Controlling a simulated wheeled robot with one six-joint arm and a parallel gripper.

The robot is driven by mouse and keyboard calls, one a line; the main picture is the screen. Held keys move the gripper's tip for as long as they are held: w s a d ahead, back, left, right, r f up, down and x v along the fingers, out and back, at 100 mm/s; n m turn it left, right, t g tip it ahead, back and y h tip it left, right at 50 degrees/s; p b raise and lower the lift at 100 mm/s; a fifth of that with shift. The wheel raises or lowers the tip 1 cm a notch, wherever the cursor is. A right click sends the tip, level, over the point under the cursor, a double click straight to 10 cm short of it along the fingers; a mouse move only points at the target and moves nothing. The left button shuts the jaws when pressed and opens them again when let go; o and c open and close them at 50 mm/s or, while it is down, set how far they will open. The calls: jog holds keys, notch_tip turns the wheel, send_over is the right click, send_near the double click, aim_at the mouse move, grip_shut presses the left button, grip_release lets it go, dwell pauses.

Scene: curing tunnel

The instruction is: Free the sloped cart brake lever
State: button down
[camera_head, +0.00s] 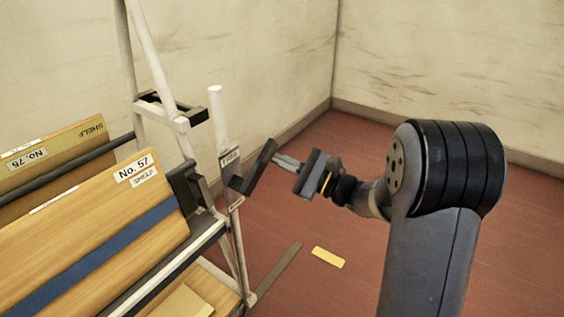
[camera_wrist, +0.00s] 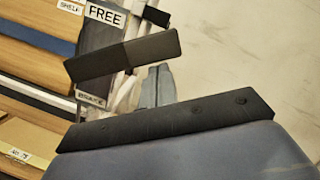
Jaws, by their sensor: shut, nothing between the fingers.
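The brake lever (camera_head: 262,165) is a dark bar at the cart's right end in the head view. It slants, with its upper end leaning right. It also shows in the wrist view (camera_wrist: 122,57), crossing in front of a dark plate (camera_wrist: 103,38). That plate has a FREE label (camera_wrist: 105,17) above the lever and a BRAKE label (camera_wrist: 91,98) below it. My gripper (camera_head: 277,160) is shut and empty, its fingertips just right of the lever's upper part. I cannot tell whether they touch it. The lever hides part of the plate.
The sloped cart (camera_head: 205,245) carries wooden shelf boards (camera_head: 90,225), including No. 57 and No. 75. A white upright post (camera_head: 216,115) stands beside the lever plate. A yellow strip (camera_head: 328,257) marks the red floor. Pale walls stand behind; the floor to the right is clear.

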dwell(0.3)
jog(key=s+d+f, duration=0.3)
jog(key=d+f, duration=0.2)
jog(key=d, duration=0.5)
jog(key=shift+f, duration=0.15)
dwell(0.6)
jog(key=w+a+r, duration=0.3)
jog(key=a+r, duration=0.2)
jog(key=a, duration=0.5)
jog(key=shift+r, duration=0.2)
jog(key=shift+f, duration=0.15)
